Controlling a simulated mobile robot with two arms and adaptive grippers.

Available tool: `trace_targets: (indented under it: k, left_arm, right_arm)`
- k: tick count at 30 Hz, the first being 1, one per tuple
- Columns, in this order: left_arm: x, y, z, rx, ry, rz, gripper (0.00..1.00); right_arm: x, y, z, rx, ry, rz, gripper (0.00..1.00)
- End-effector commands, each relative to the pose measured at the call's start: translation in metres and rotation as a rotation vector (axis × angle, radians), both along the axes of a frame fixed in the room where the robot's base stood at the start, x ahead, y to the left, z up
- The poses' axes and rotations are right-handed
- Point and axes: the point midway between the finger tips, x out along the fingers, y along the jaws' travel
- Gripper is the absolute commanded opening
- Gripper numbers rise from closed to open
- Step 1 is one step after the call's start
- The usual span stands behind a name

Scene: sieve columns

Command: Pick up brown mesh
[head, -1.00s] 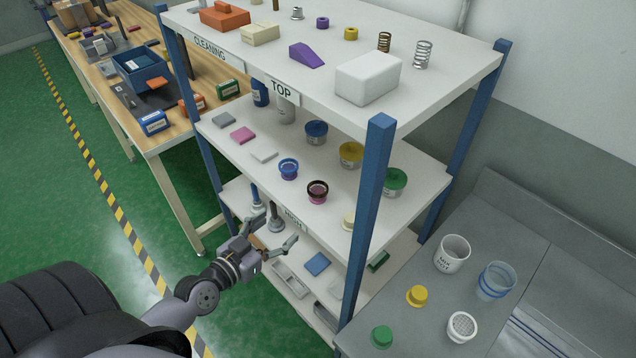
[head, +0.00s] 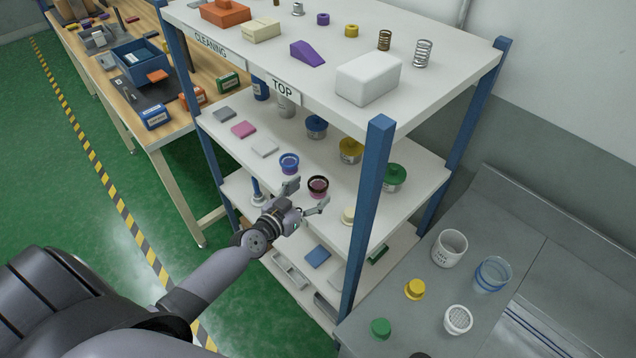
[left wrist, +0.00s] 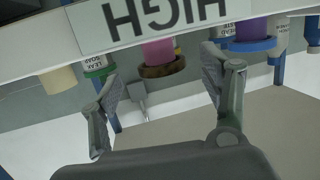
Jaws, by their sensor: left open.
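The brown mesh (head: 318,185) is a small round sieve with a dark brown rim and a pink body. It stands on the middle shelf, near the front edge. In the left wrist view, which is upside down, its brown rim (left wrist: 162,70) shows between my fingers, beyond the HIGH label. My left gripper (head: 308,197) is open and empty at the front of that shelf, just short of the brown mesh. Its two fingers (left wrist: 162,82) are spread in the left wrist view, with no visible contact. My right gripper is not in view.
A blue-rimmed sieve (head: 289,163) stands left of the brown mesh. A cream piece (head: 348,215) lies to its right. Blue, yellow and green-lidded jars (head: 393,177) stand behind. The top shelf (head: 345,40) overhangs, and a blue post (head: 371,200) rises at the right front corner.

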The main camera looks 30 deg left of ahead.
Motion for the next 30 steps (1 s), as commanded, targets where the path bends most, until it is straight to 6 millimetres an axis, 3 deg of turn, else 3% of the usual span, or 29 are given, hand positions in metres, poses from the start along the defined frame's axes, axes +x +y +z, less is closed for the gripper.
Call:
trace_targets:
  k: [9,18,30]
  left_arm:
    - [0.042,-0.004,-0.003,0.0,-0.001,0.001,0.7]
    - [0.045,-0.005,-0.003,0.0,-0.001,0.0,0.7]
    - [0.045,-0.005,-0.003,0.0,-0.001,0.001,0.43]
  right_arm:
    - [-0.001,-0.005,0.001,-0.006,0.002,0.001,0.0]
    - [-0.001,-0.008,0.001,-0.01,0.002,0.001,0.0]
    - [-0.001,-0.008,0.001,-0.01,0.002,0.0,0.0]
